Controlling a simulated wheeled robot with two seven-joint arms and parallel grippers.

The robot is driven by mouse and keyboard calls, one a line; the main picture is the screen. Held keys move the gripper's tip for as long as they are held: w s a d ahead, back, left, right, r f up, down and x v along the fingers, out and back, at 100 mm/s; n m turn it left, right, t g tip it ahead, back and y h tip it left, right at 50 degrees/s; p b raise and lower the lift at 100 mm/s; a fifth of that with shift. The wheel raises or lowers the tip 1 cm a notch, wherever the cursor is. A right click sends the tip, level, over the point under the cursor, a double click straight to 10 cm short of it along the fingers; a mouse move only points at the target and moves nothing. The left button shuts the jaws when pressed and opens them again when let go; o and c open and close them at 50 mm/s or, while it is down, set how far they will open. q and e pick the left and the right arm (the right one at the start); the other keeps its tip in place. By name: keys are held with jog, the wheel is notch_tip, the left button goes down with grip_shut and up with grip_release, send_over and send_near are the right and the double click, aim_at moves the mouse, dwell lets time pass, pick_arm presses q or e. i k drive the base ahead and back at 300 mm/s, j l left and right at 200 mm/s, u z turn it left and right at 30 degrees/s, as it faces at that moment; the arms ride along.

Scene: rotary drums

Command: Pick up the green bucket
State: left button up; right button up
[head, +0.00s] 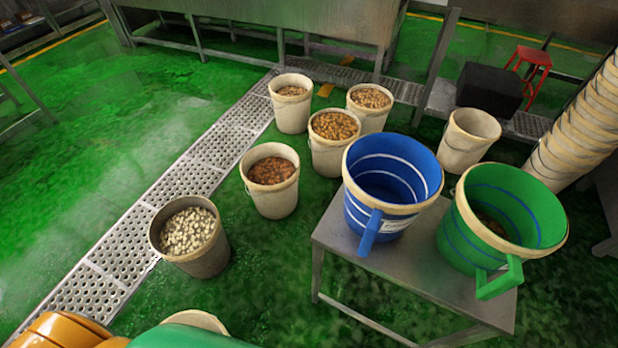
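The green bucket (455,238) stands upright at the right end of a small metal table (343,240). It has a tan rim, a green handle (500,279) facing the near side, and some brownish contents at its bottom. A blue bucket (365,215) with a tan rim and blue handle stands beside it on the left and looks empty. Neither of my grippers shows in the head view.
An empty cream bucket (462,150) stands behind. Stacked buckets (580,135) rise at right. A metal drain strip (185,180) crosses the floor.

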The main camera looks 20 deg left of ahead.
aim_at(500, 218)
jog(key=u, duration=0.85)
jog(key=z, duration=2)
jog(key=i+l, duration=0.1)
jog(key=l, duration=0.25)
jog(key=i+l+z, duration=0.15)
jog(key=l, duration=0.5)
jog(key=k+j+z, duration=0.1)
jog(key=z, duration=0.2)
jog(key=i+l+u, duration=0.1)
jog(key=u, duration=0.15)
jog(key=i, duration=0.05)
